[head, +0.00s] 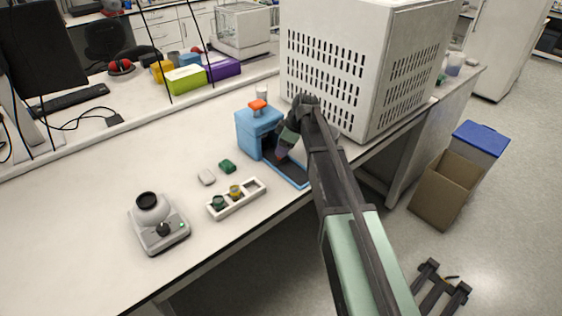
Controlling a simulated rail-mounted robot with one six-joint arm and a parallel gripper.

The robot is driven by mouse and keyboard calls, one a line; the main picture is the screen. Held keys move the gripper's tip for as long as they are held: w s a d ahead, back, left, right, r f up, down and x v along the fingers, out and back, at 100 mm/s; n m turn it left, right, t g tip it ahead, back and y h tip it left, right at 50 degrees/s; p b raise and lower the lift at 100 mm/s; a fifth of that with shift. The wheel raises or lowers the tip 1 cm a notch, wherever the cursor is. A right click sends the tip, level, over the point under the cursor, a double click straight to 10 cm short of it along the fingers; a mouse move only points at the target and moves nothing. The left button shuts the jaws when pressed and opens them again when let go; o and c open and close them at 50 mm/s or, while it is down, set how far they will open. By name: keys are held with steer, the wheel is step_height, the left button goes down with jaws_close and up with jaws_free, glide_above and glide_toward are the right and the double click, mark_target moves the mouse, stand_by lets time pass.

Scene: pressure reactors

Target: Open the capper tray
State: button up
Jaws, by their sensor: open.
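The capper (254,133) is a small blue box with an orange knob on top, standing on the white bench left of a large white vented cabinet. Its tray (291,179), dark with a blue rim, sticks out from the box toward the bench's front edge. My gripper (283,154) is open, at the capper's right side and over the inner part of the tray. My arm and gripper hide part of the tray and the box's right side. I cannot tell whether the fingers touch the tray, and the tray's inner end is hidden.
A white rack (237,199) with two small vials stands left of the tray, near a green block (227,166) and a grey-white piece (206,177). A stirrer-like device (158,224) is at front left. The vented cabinet (370,65) closely borders my arm on the right.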

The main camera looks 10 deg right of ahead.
steer(key=shift+b+x, duration=0.3)
steer(key=shift+x, duration=0.7)
steer(key=shift+r, duration=0.1)
jaws_close()
steer(key=s+d, duration=0.2)
steer(key=s, duration=0.1)
steer(key=s+d, duration=0.1)
steer(key=s, duration=0.3)
steer(key=s+d, duration=0.2)
steer(key=s, duration=0.1)
steer(key=shift+s+d, duration=0.2)
steer(key=shift+d, duration=0.1)
jaws_free()
steer(key=shift+r, duration=0.1)
